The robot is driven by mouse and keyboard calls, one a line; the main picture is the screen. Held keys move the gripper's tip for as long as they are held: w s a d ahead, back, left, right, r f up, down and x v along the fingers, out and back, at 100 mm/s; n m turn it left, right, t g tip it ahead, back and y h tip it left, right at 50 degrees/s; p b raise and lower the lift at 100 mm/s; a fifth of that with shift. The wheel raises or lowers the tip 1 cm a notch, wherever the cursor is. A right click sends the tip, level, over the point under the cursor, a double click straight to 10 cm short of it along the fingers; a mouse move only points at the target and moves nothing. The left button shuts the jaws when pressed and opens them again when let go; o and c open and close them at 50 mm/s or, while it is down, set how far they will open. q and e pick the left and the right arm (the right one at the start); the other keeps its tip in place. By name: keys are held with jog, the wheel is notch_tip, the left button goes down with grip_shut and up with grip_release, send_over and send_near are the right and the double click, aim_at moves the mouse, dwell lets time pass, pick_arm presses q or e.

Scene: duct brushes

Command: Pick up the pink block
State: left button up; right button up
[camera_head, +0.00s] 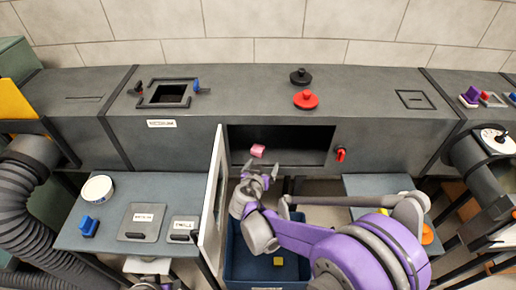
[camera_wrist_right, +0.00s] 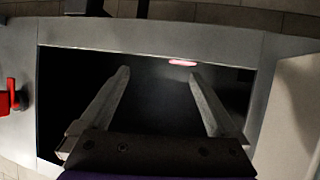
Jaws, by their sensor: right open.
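The small pink block (camera_head: 257,150) shows at the left part of the dark rectangular opening (camera_head: 290,140) in the grey duct's front. My right gripper (camera_head: 260,168) is open and empty in front of that opening, just below the block in the head view. In the right wrist view the open fingers (camera_wrist_right: 160,95) point into the opening, and the block (camera_wrist_right: 182,62) shows as a thin pink strip beyond the right fingertip. The fingers do not touch the block.
An open white door (camera_head: 212,195) stands at the opening's left. A red knob (camera_head: 341,153) sits at its right. A blue bin (camera_head: 240,262) with a yellow block (camera_head: 278,261) is below. A side table (camera_head: 110,215) with a blue item stands left.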

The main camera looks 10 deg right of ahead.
aim_at(258, 148)
jog(key=shift+t, duration=0.6)
jog(key=w, duration=0.2)
jog(key=w+f, duration=0.1)
jog(key=w, duration=0.1)
jog(key=w+a+f, duration=0.1)
jog(key=w, duration=0.2)
jog(key=shift+f, duration=0.2)
jog(key=shift+b+x, duration=0.35)
jog(key=shift+x, duration=2.4)
jog(key=shift+w+a+r, duration=0.1)
jog(key=shift+a+r, duration=0.05)
jog(key=shift+r, duration=0.05)
grip_shut()
